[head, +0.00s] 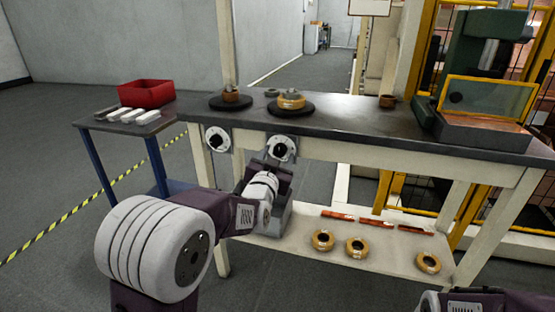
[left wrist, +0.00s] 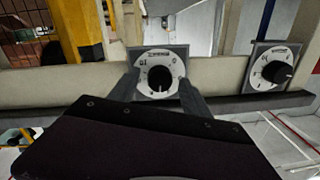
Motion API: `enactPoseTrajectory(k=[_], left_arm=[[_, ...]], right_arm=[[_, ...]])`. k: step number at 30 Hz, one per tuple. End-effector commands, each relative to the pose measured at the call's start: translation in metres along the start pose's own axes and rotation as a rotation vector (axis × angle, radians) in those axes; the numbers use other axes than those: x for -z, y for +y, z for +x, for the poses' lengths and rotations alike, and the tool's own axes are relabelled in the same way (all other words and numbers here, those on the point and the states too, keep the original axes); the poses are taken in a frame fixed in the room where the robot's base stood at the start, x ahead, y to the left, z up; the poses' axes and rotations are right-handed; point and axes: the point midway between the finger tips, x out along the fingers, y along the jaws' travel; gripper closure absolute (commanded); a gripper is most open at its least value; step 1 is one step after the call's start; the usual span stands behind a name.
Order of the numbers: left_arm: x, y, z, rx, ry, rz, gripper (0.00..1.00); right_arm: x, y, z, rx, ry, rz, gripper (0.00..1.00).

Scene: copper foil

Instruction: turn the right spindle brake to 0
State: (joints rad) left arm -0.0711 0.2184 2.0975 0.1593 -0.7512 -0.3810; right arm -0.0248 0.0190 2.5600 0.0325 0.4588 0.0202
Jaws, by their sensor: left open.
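The right spindle brake (head: 282,148) is a black knob on a round white dial, mounted on the table's front edge below the right spindle. In the left wrist view its dial (left wrist: 160,76) sits ahead, between my fingers; figures are printed round it. I cannot clearly read where the knob points. My left gripper (head: 279,161) is open in front of this brake, its fingers (left wrist: 160,88) on either side of the knob. I cannot tell whether they touch it. The left spindle brake (head: 218,139) is a similar dial, also in the left wrist view (left wrist: 275,68).
Copper rolls on dark discs (head: 290,101) stand above the brakes. A red bin (head: 146,92) is on the side table; a green press (head: 485,70) is at right. The lower shelf (head: 395,262) holds several rolls and strips. My right arm shows only partly at bottom right.

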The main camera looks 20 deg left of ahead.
Motion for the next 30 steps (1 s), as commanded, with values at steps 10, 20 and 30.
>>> enactPoseTrajectory(k=[10, 20, 30], left_arm=[[0.0004, -0.0003, -0.0004, 0.000, 0.000, 0.000, 0.97], [0.0002, -0.0001, -0.0004, 0.000, -0.003, -0.038, 1.00], [0.0005, 0.0000, -0.0002, -0.004, -0.018, -0.274, 1.00]], right_arm=[[0.0001, 0.0000, -0.0004, 0.000, 0.000, 0.000, 0.64], [0.0000, 0.0000, 0.0005, 0.000, 0.000, 0.000, 0.64], [-0.0005, 0.0001, 0.0048, 0.000, 0.000, 0.000, 0.64]])
